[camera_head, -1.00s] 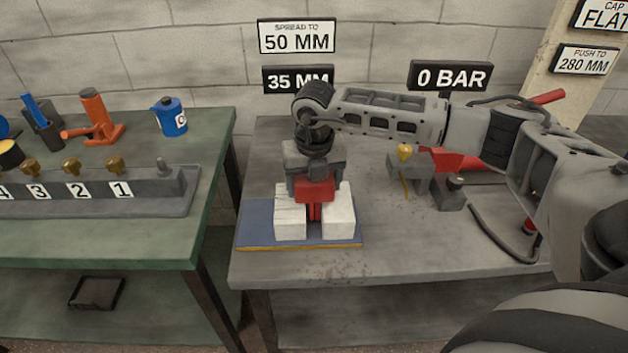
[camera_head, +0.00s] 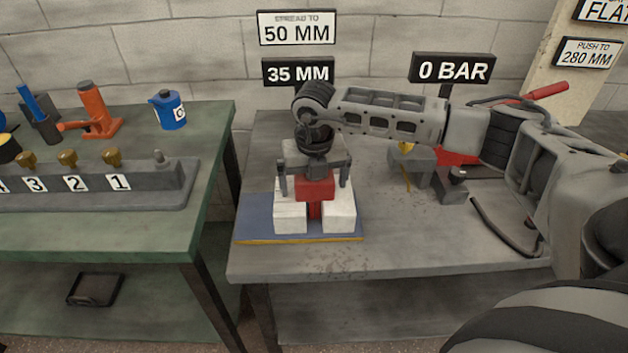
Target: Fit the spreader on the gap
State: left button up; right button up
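The red spreader (camera_head: 315,188) sits at the gap between two pale blocks, the left one (camera_head: 291,217) and the right one (camera_head: 339,217). Its wide top is level with the block tops, and a narrower red part goes down between them. The blocks stand on a blue plate (camera_head: 256,222) with a yellow front edge. My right gripper (camera_head: 314,187) points down over the spreader with its fingers spread wide, one on each side and apart from it. A pale block behind is partly hidden by the gripper. My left gripper is not in view.
Signs read 50 MM (camera_head: 296,31), 35 MM (camera_head: 297,73) and 0 BAR (camera_head: 452,69). A red-handled pump (camera_head: 455,156) and hose lie on the right, partly behind my arm. The green bench (camera_head: 110,236) at left holds a numbered rack (camera_head: 150,184). The grey bench front is clear.

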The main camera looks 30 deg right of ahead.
jog(key=shift+s+f, duration=0.1)
jog(key=shift+r, duration=0.35)
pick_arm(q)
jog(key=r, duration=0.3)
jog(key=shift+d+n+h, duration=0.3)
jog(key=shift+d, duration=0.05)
pick_arm(e)
notch_tip(320, 180, up, 15)
jog(key=s+a, duration=0.1)
jog(key=shift+s+r, duration=0.2)
jog(key=shift+s, duration=0.05)
